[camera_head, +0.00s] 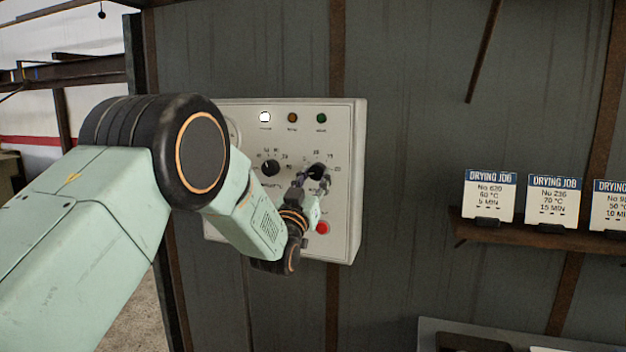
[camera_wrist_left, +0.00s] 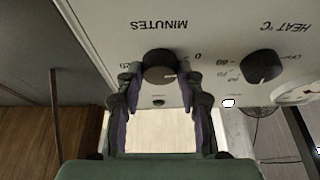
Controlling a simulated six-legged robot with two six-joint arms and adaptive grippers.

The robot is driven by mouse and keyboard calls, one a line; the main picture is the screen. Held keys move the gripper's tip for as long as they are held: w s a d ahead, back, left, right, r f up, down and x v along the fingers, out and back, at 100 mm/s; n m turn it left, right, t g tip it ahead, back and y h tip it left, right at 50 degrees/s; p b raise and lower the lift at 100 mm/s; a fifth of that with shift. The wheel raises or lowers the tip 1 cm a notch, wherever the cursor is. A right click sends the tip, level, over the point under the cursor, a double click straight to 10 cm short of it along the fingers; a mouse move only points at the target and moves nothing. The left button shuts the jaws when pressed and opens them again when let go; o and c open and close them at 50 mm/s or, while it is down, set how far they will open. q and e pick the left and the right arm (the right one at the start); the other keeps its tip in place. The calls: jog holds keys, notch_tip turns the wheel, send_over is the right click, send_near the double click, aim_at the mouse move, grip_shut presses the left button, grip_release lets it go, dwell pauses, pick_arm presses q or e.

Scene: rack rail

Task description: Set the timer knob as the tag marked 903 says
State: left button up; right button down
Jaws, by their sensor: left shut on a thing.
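The timer knob (camera_head: 317,171) is the right-hand dark knob on the pale control panel (camera_head: 345,200). In the left wrist view the knob (camera_wrist_left: 160,66) sits by the upside-down word MINUTES, with a light mark on its right side. My left gripper (camera_head: 312,184) is shut on this knob; its fingers (camera_wrist_left: 160,80) flank it in the wrist view. The rightmost tag (camera_head: 610,208) is cut by the picture edge; its number starts with 9, and it reads 50 °C and 10 MIN. My right gripper is out of view.
The heat knob (camera_head: 271,168) is left of the timer knob. A red button (camera_head: 323,227) sits below, and three lamps (camera_head: 292,118) above, the left one lit white. Tags 620 (camera_head: 489,196) and 236 (camera_head: 553,201) stand on a shelf (camera_head: 520,236) at right.

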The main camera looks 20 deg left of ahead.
pick_arm(q)
jog(key=shift+c, duration=1)
